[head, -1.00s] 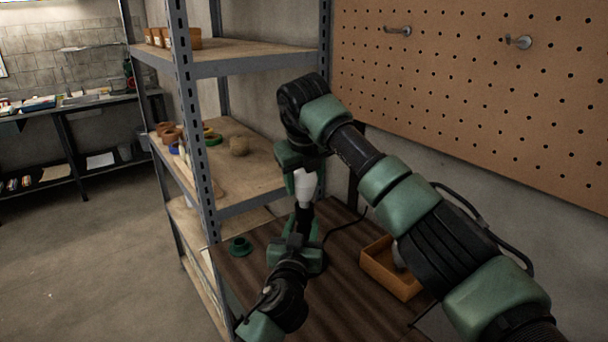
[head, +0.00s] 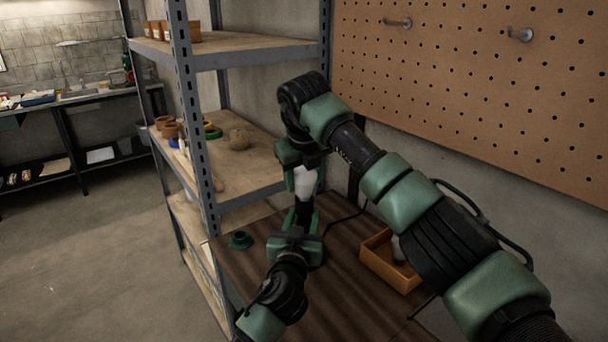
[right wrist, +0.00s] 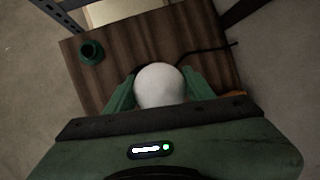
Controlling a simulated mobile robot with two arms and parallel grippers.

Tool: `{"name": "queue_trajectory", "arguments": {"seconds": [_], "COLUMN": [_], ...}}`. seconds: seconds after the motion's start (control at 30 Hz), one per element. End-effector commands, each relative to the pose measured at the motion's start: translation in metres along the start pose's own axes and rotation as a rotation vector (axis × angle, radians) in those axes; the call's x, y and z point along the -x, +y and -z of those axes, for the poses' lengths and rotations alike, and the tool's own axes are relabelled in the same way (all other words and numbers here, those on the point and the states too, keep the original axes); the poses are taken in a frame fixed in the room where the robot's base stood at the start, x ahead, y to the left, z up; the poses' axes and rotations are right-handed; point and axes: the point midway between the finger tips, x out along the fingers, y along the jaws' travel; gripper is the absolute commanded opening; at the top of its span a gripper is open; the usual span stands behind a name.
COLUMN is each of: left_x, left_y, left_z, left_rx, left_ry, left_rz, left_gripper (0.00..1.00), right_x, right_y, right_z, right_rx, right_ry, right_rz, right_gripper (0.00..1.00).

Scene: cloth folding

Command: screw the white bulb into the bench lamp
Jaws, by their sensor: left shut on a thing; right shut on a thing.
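The white bulb (head: 305,181) is held upright above the bench lamp, and its round top shows in the right wrist view (right wrist: 160,85). My right gripper (head: 304,172) is shut on the bulb from above. The black bench lamp (head: 303,208) stands on the bench directly under the bulb. The bulb's lower end meets the top of the lamp; I cannot tell how deep it sits. My left gripper (head: 303,222) is shut on the lamp from the front and hides much of its lower part.
A black cord runs behind the lamp. Metal shelving (head: 240,165) stands close at left, a pegboard (head: 480,90) at right.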

Motion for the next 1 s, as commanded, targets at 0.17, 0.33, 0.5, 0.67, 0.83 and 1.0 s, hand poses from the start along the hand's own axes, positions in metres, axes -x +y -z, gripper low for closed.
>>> {"name": "queue_trajectory", "arguments": {"seconds": [0.17,0.33,0.5,0.67,0.83,1.0], "left_x": [0.0003,0.0003,0.0003,0.0003,0.0003,0.0003], "left_y": [0.0001,0.0001,0.0003,0.0002,0.0002,0.0002], "left_z": [-0.0014,-0.0014,-0.0015,-0.0016,-0.0016,-0.0017], "left_rx": [-0.001,-0.001,-0.001,-0.001,-0.001,-0.001], "left_ry": [-0.002,-0.002,-0.002,-0.003,-0.003,-0.003], "left_rz": [0.000,0.000,0.000,0.000,0.000,0.000], "left_gripper": [0.00,0.00,0.00,0.00,0.00,0.00], "right_x": [-0.0035,-0.0030,-0.0024,-0.0026,-0.0024,-0.0026], "right_y": [0.0004,0.0023,0.0004,0.0001,0.0000,-0.0001], "right_z": [0.0015,0.0006,0.0011,0.0013,0.0010,0.0013], "right_rx": [0.000,-0.100,-0.245,-0.258,-0.256,-0.256], "right_ry": [0.000,0.028,0.053,0.054,0.053,0.054], "right_rz": [0.001,0.045,0.105,0.109,0.109,0.108], "right_gripper": [0.14,0.14,0.14,0.14,0.67,0.75]}}
